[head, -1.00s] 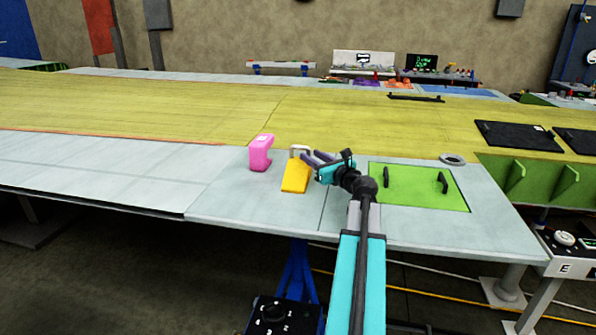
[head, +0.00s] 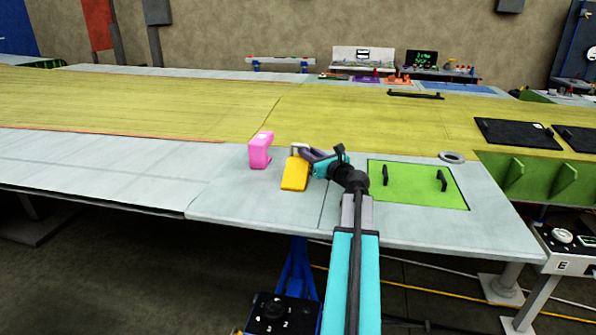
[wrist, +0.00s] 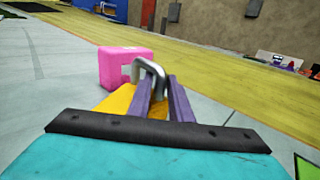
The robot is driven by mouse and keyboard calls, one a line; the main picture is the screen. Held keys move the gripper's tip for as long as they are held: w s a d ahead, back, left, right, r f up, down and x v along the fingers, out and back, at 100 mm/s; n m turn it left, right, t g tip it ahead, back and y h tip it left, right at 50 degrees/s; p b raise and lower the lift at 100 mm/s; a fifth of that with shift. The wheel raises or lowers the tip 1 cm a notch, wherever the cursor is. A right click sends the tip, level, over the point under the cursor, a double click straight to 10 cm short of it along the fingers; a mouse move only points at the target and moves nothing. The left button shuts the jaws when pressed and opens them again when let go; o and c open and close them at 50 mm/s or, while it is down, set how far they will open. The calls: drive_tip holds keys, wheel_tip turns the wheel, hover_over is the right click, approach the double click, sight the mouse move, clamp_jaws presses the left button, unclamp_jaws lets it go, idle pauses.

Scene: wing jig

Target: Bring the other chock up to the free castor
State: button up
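A yellow wedge-shaped chock (head: 294,176) with a grey loop handle stands on the grey table top; it also shows in the wrist view (wrist: 117,101). My gripper (head: 303,153) is at the handle, reaching in from the right. In the wrist view its two purple fingers (wrist: 160,82) lie close together at the right leg of the grey handle (wrist: 148,66). A small gap shows between them; whether they press on the handle is not clear. A pink block with a notch (head: 260,151) stands just left of the chock, apart from it. I cannot make out a castor.
A green panel (head: 415,199) with two black handles lies right of my gripper. A grey ring (head: 452,157) lies behind it. The long yellow surface (head: 200,110) stretches behind the chock.

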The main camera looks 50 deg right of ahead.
clamp_jaws()
idle(1.0)
drive_tip(key=shift+r, duration=0.2)
idle(0.3)
drive_tip(key=shift+r+b, duration=0.55)
drive_tip(key=shift+r, duration=1.1)
drive_tip(key=s+a+r+b, duration=0.1)
drive_tip(key=s+a+b, duration=0.3)
drive_tip(key=s, duration=1)
drive_tip(key=a, duration=0.3)
drive_tip(key=shift+a+r+b, duration=0.2)
drive_tip(key=shift+b, duration=0.15)
drive_tip(key=shift+s+r, duration=0.1)
drive_tip(key=shift+r, duration=0.05)
